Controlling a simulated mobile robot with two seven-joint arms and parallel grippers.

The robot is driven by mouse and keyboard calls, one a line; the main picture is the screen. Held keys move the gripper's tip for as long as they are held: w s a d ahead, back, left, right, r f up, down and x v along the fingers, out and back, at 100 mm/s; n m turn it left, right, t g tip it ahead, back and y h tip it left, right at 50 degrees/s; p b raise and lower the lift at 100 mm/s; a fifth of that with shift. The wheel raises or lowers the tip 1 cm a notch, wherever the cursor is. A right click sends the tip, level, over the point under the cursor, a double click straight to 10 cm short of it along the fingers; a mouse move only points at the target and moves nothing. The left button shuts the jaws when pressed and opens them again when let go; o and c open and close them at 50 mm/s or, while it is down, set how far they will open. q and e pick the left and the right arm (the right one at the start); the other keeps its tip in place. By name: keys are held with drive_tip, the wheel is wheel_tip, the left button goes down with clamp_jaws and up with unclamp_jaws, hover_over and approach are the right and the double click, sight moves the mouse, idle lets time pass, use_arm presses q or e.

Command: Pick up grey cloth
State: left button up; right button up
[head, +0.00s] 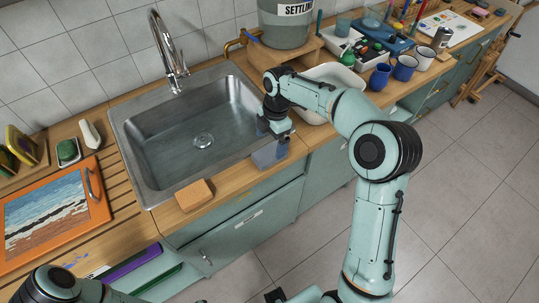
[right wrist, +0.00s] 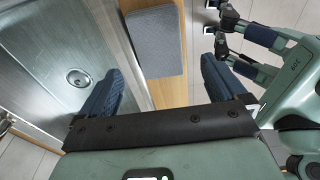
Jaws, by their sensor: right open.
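The grey cloth (head: 270,153) is folded and lies on the wooden counter strip at the sink's front right corner, reaching the counter's front edge. In the right wrist view the cloth (right wrist: 157,45) is a flat grey rectangle ahead of the fingers. My right gripper (head: 274,134) is directly above the cloth's back part and hides some of it. In the right wrist view its two dark blue fingers (right wrist: 160,86) are wide apart with nothing between them. My left arm shows only in part at the bottom left of the head view, and its gripper is not visible.
The steel sink (head: 150,183) is empty, left of the cloth. A white basin (head: 333,76), a grey-green bucket (head: 284,27) and blue mugs (head: 405,67) stand to the right. The floor in front is clear.

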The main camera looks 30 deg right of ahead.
sight(269, 153)
wheel_tip(269, 153, down, 5)
drive_tip(key=shift+a+f, duration=0.1)
drive_tip(key=shift+a, duration=0.05)
use_arm(q)
drive_tip(key=shift+s+f, duration=0.15)
drive_tip(key=shift+f, duration=0.05)
use_arm(e)
drive_tip(key=shift+c, duration=0.3)
drive_tip(key=c, duration=1.1)
drive_tip(key=shift+o, duration=0.2)
use_arm(q)
drive_tip(key=shift+w+r+p, duration=0.8)
drive_tip(key=shift+w+r, duration=0.15)
drive_tip(key=shift+r, duration=0.15)
drive_tip(key=shift+w+r+p, duration=0.75)
drive_tip(key=shift+w+r, duration=0.15)
drive_tip(key=shift+r, duration=0.2)
use_arm(e)
wheel_tip(269, 153, up, 20)
